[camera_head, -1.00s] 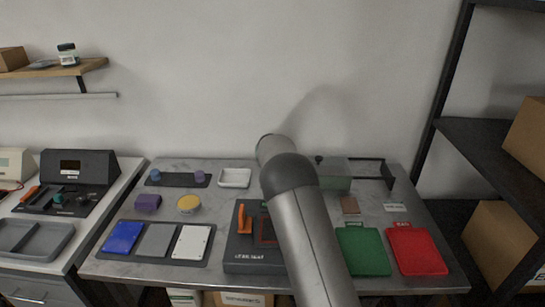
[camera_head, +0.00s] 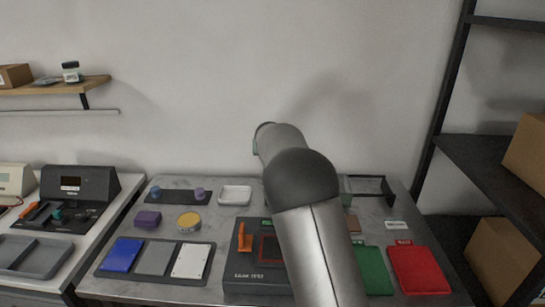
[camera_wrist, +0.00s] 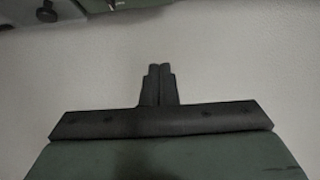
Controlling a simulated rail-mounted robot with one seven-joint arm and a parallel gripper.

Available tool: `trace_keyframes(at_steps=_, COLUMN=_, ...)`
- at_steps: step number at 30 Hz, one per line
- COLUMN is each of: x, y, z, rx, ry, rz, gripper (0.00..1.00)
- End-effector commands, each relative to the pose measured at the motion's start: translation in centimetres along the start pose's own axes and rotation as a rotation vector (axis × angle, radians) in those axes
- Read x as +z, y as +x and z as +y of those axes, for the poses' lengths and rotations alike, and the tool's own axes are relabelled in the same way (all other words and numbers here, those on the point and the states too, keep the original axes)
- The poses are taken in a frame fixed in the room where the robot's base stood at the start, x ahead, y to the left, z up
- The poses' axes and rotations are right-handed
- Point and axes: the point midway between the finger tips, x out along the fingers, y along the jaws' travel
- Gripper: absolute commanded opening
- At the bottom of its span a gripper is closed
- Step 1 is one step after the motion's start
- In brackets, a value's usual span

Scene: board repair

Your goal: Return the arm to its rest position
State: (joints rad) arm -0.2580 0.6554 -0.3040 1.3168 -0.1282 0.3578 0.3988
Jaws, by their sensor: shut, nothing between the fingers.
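My gripper (camera_wrist: 160,68) shows in the wrist view with its two dark fingers together and nothing between them. It is in front of a plain pale wall (camera_wrist: 240,75), apart from anything. In the head view my arm rises over the middle of the workbench and hides the gripper's fingers. The workbench (camera_head: 220,222) lies below the arm. The test box with an orange lever (camera_head: 245,238) stands partly behind my arm.
A tray with blue, grey and white plates (camera_head: 100,268) lies at the left. Green (camera_head: 374,272) and red (camera_head: 420,270) trays lie at the right. Dark shelving (camera_head: 490,155) stands at the right. The wall above the bench is clear.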

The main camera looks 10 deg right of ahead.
Motion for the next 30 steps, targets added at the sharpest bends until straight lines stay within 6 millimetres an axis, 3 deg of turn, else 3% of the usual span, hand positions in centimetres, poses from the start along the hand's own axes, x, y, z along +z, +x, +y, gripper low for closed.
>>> trace_keyframes(at_steps=8, x=0.0, y=-0.1, z=0.0, rx=0.000, ry=0.000, rz=-0.001, gripper=0.00)
trace_keyframes(at_steps=11, x=0.3, y=-1.3, z=0.8, rx=0.002, ry=0.007, rz=-0.024, gripper=0.00)
trace_keyframes(at_steps=13, x=1.2, y=-3.4, z=1.9, rx=0.004, ry=0.014, rz=-0.069, gripper=0.00)
trace_keyframes(at_steps=17, x=5.2, y=-10.3, z=4.5, rx=-0.004, ry=0.017, rz=-0.218, gripper=0.00)
trace_keyframes(at_steps=24, x=16.8, y=-24.4, z=7.5, rx=-0.059, ry=-0.053, rz=-0.509, gripper=0.00)
trace_keyframes(at_steps=30, x=26.8, y=-34.1, z=9.4, rx=-0.099, ry=-0.143, rz=-0.703, gripper=0.00)
